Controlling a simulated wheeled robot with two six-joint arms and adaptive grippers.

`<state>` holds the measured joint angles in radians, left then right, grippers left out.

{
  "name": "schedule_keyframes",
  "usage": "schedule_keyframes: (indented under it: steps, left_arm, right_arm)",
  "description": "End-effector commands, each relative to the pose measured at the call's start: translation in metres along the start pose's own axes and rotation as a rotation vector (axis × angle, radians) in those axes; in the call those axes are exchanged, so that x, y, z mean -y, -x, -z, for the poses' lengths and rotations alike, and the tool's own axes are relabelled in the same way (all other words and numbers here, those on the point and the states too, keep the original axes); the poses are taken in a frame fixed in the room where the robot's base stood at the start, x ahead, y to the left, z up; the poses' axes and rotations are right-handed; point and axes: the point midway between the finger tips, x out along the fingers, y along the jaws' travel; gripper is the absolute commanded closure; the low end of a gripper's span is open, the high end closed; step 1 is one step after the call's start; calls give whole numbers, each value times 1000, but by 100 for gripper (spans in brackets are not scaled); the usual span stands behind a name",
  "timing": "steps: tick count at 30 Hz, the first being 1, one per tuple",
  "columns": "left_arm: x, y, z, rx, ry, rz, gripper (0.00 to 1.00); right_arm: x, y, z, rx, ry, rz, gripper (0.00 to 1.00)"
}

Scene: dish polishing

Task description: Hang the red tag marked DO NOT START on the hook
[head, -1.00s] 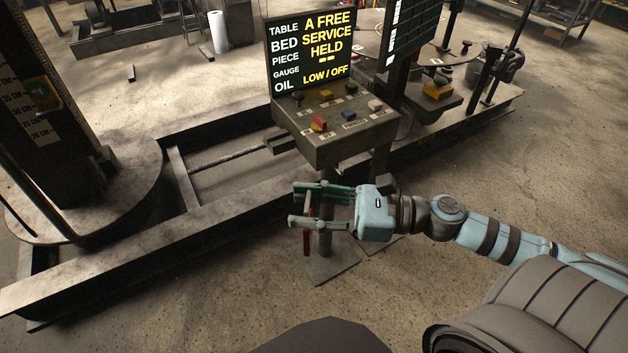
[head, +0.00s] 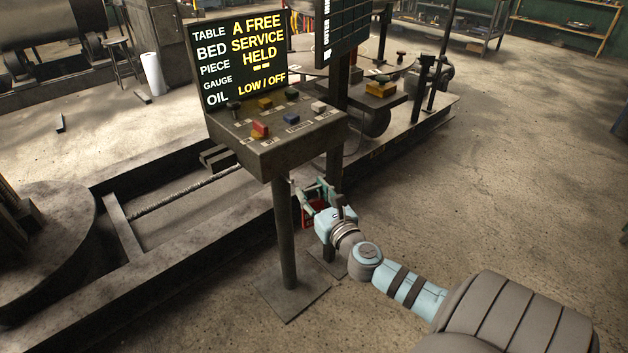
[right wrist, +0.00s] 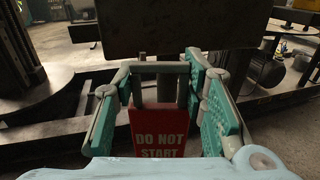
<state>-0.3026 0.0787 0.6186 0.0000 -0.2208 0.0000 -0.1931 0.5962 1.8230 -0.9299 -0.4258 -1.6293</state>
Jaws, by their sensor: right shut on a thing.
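My right gripper (head: 312,193) is shut on the red tag (right wrist: 158,132), which is marked DO NOT START. In the right wrist view the tag hangs upright between the teal-padded fingers (right wrist: 160,85), its lettering facing me. In the head view only a small red part of the tag (head: 309,216) shows, partly hidden by the gripper. The gripper is below the control console (head: 262,152), just right of its post. I cannot make out the hook in either view. My left gripper is not in view.
The console's post (head: 287,240) stands on a flat foot plate (head: 291,298) close left of the gripper. A second dark post (head: 336,130) rises behind. The long machine bed (head: 180,240) runs behind the console. The floor at the right is clear.

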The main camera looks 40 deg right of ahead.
Motion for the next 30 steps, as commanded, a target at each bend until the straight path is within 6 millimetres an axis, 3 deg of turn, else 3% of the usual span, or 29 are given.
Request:
schedule_keyframes:
  steps: [30]
  left_arm:
    - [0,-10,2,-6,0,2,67]
  right_arm:
    - [-24,-85,10,1,-2,-3,94]
